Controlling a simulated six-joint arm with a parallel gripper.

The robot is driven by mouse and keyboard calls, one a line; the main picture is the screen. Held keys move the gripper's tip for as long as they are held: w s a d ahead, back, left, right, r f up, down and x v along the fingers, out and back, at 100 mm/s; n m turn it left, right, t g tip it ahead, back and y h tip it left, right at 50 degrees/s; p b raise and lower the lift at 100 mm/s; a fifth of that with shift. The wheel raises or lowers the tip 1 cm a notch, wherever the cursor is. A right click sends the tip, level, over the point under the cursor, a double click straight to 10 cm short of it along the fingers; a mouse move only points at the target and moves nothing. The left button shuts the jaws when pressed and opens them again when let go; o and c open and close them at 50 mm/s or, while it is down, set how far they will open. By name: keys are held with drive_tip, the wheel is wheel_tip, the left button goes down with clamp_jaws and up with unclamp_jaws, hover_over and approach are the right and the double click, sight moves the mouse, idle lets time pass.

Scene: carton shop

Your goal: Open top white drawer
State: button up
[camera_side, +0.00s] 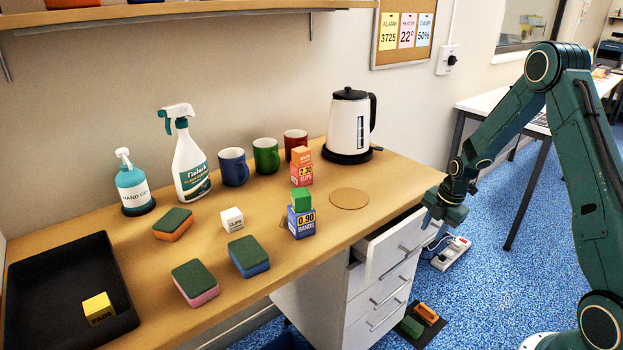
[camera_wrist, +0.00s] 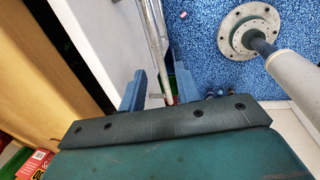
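The top white drawer (camera_side: 388,259) is under the right end of the desk. It stands partly pulled out, with a strip of its inside showing above the front panel. Its metal handle (camera_side: 412,241) runs along the front. My gripper (camera_side: 437,217) is at the right end of the drawer front, close above it. In the wrist view my gripper (camera_wrist: 160,90) has its two blue fingers apart. The silver handle (camera_wrist: 153,40) runs through the gap between them, with space beside it. I cannot tell whether the fingers touch it.
More white drawers (camera_side: 378,293) with handles lie below. A kettle (camera_side: 350,125), mugs, bottles, sponges and small boxes stand on the desk (camera_side: 345,220). A power strip (camera_side: 452,253) and a dark tray (camera_side: 420,325) lie on the blue floor. The floor right of the drawers is mostly clear.

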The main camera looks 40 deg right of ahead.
sight(426, 241)
drive_tip(key=shift+w+f, duration=0.15)
drive_tip(key=shift+f, duration=0.7)
drive_tip(key=shift+w+f, duration=0.15)
drive_tip(key=shift+f, duration=0.65)
clamp_jaws()
